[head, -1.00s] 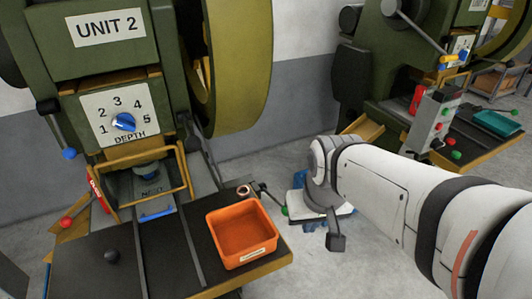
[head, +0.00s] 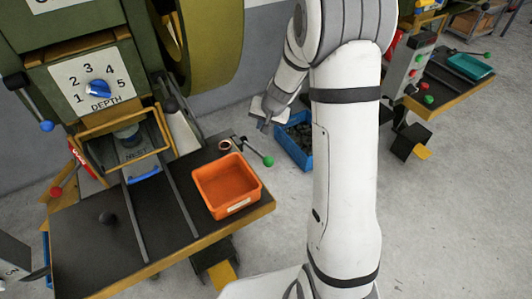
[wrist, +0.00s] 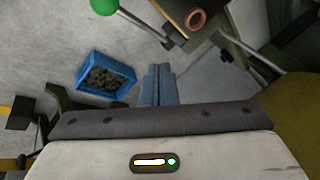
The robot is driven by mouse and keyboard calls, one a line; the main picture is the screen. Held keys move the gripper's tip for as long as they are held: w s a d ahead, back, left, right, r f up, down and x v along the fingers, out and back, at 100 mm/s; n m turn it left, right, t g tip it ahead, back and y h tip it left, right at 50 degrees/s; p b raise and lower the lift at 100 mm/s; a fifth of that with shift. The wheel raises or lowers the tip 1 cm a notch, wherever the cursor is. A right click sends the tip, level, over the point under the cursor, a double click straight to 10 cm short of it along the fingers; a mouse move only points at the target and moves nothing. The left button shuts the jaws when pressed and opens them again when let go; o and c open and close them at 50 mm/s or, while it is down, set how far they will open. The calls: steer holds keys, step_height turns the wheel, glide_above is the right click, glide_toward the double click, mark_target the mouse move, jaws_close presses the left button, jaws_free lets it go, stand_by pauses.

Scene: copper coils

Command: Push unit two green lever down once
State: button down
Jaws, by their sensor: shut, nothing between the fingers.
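The green lever of unit two is a thin dark rod with a green ball knob (head: 268,161), sticking out at the right of the press table beyond the orange bin. In the wrist view the green knob (wrist: 104,6) is at the top edge, left of centre, with its rod running down to the right. My gripper (head: 264,124) shows small above the knob in the head view, apart from it. In the wrist view my gripper's grey-blue fingers (wrist: 158,72) are together with nothing between them. The knob lies up and left of the fingertips there.
An orange bin (head: 250,203) and a copper coil (head: 225,144) are on the press table. Unit two also has a blue-knobbed lever (head: 47,126) and a red-knobbed lever (head: 56,191). A blue crate of dark pieces (head: 281,148) stands on the floor. Another machine is at the right.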

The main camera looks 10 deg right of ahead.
steer(key=shift+f, duration=0.1)
steer(key=f+b, duration=0.2)
steer(key=s+f+b, duration=0.1)
steer(key=f+b, duration=0.1)
steer(key=s+f+b, duration=0.1)
steer(key=f+b, duration=0.1)
steer(key=shift+s+d+f, duration=0.15)
steer(key=shift+d+f, duration=0.2)
steer(key=shift+d, duration=0.05)
steer(key=shift+s+d+f+b, duration=0.1)
steer(key=shift+s+f+b, duration=0.25)
steer(key=shift+f+b, duration=0.65)
steer(key=shift+r+b, duration=0.15)
steer(key=shift+b, duration=0.35)
stand_by(0.8)
steer(key=shift+s+f+b, duration=0.15)
steer(key=shift+f+b, duration=0.1)
steer(key=shift+b, duration=0.2)
